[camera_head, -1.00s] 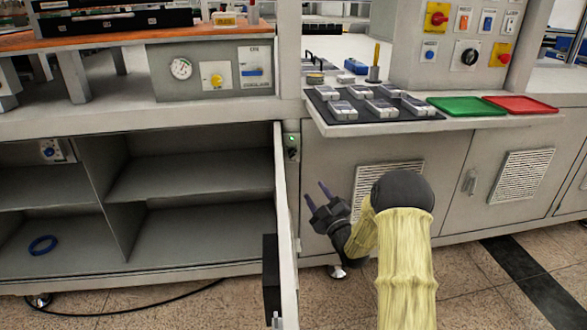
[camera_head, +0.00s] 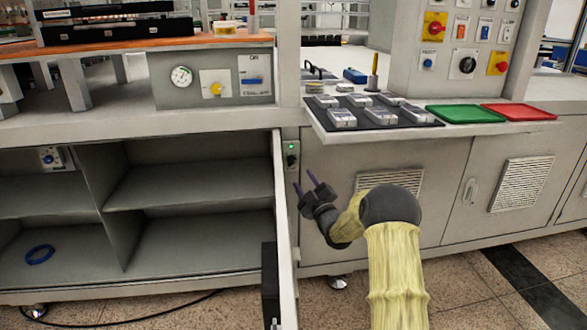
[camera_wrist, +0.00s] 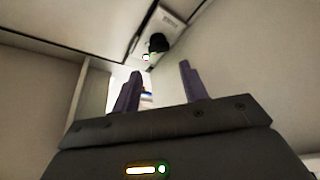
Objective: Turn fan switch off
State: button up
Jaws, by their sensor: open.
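A small grey switch box (camera_head: 291,155) with a lit green lamp and a dark rotary knob is on the narrow post right of the open cabinet. Its label is too small to read, so I cannot confirm it is the fan switch. My gripper (camera_head: 304,180) is open and empty, a little below and right of this box, with its purple fingers pointing up toward it. In the wrist view, the box (camera_wrist: 171,22) with its black knob (camera_wrist: 158,43) and a small bright light shows beyond the fingers of my gripper (camera_wrist: 160,70). I see no contact.
An open cabinet door (camera_head: 283,225) stands edge-on left of my gripper. A blue-knob box (camera_head: 50,157) is inside the open cabinet. A shelf with a dark tray (camera_head: 385,125), a green tray (camera_head: 465,113) and a red tray (camera_head: 520,112) juts out above my arm.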

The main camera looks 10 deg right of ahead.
aim_at(292, 163)
jog(key=b+x, duration=0.1)
jog(key=x, duration=0.7)
jog(key=shift+w+r, duration=0.1)
jog(key=shift+w, duration=0.3)
jog(key=shift+c, duration=0.2)
jog(key=c, duration=0.7)
jog(key=shift+o, duration=0.2)
jog(key=shift+a, duration=0.15)
